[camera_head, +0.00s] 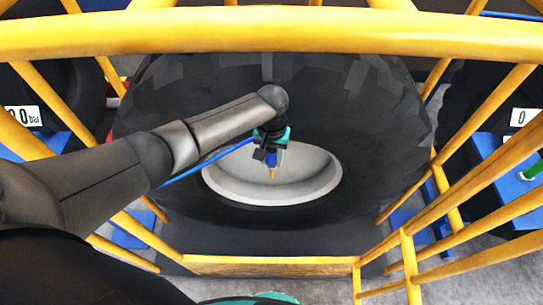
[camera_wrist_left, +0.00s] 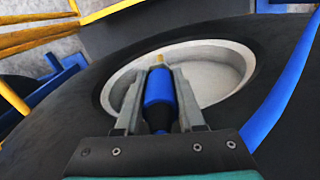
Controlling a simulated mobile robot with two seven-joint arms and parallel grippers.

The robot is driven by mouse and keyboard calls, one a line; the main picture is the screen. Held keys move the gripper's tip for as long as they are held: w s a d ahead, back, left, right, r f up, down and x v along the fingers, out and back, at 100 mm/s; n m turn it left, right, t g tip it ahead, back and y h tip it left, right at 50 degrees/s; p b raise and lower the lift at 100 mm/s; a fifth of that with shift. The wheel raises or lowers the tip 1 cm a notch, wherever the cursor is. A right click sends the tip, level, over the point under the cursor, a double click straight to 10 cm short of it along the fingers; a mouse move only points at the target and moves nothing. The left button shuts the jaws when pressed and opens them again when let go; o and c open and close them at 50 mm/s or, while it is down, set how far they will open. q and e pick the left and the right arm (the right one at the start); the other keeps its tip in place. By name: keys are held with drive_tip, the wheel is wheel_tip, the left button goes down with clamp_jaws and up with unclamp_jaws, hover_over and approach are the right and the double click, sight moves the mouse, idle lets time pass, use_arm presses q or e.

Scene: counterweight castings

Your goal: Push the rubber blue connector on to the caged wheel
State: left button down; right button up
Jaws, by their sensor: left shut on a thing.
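The caged wheel is a large black tyre (camera_head: 385,120) with a pale grey rim (camera_head: 225,185), behind yellow cage bars. The rim (camera_wrist_left: 225,60) and tyre (camera_wrist_left: 60,130) also fill much of the left wrist view. My left gripper (camera_head: 272,168) hangs over the rim. In the left wrist view my left gripper (camera_wrist_left: 158,85) is shut on the blue connector (camera_wrist_left: 159,88), with a finger on each side. The connector's brass-coloured tip (camera_wrist_left: 158,59) points toward the rim. The tip appears over the rim's inside; whether it touches a valve I cannot tell. My right gripper is not in view.
A yellow cage bar (camera_head: 270,32) crosses the top, with more yellow bars (camera_head: 440,235) at right. A blue hose (camera_head: 205,163) runs from the connector along my left arm. Other tyres with pressure displays (camera_head: 22,118) stand at both sides.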

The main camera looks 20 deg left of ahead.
use_arm(q)
drive_tip(key=shift+f+b, duration=0.45)
drive_tip(key=shift+f, duration=0.35)
drive_tip(key=shift+c, duration=2.2)
unclamp_jaws()
wheel_tip(320, 180, up, 15)
drive_tip(key=shift+r+p, duration=0.15)
drive_tip(key=shift+p, duration=0.4)
